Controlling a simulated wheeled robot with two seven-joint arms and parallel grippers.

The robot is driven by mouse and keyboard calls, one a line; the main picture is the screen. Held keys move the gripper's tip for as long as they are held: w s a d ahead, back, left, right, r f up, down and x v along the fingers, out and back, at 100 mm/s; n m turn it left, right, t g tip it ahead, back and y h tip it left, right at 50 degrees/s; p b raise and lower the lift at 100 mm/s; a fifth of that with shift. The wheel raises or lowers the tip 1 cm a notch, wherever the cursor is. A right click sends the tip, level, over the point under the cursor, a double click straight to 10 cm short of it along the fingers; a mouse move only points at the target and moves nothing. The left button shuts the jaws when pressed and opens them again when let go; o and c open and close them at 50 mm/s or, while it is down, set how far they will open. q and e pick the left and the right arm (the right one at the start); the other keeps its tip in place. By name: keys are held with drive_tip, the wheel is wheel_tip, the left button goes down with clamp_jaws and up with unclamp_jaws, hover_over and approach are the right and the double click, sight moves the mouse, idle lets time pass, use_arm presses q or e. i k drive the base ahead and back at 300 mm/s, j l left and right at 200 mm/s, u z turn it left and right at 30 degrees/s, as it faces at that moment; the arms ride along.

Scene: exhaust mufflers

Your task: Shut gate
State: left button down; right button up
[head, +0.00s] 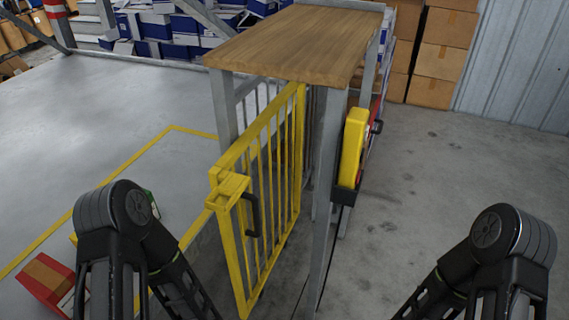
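The yellow barred gate (268,185) stands in the middle of the head view, below and in front of a wood-topped bench. It stands at an angle, its near end toward me. A black handle (252,214) sits at the near end, beside a yellow latch box (228,190). My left arm shows at the lower left and my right arm at the lower right. Neither gripper's fingertips can be seen. Both arms are apart from the gate in the picture.
The bench (300,42) has grey metal legs. A yellow box-shaped device (353,145) is fixed on its right side. Cardboard boxes (440,55) stand at the back. A red box (45,280) lies at the lower left. Grey floor on the right is clear.

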sight(225, 184)
drive_tip(key=i+l+u, duration=0.25)
drive_tip(key=l+u, duration=0.2)
drive_tip(key=i+l+u, duration=0.15)
drive_tip(key=l+u, duration=0.25)
drive_tip(key=i+l+u, duration=0.1)
drive_tip(key=l+u, duration=0.35)
drive_tip(key=l, duration=0.15)
drive_tip(key=l+u, duration=0.4)
drive_tip(key=l, duration=0.15)
drive_tip(key=k+l+u, duration=0.1)
drive_tip(key=l+u, duration=0.35)
drive_tip(key=k+l+u, duration=0.15)
drive_tip(key=l+u, duration=0.25)
drive_tip(key=l, duration=0.2)
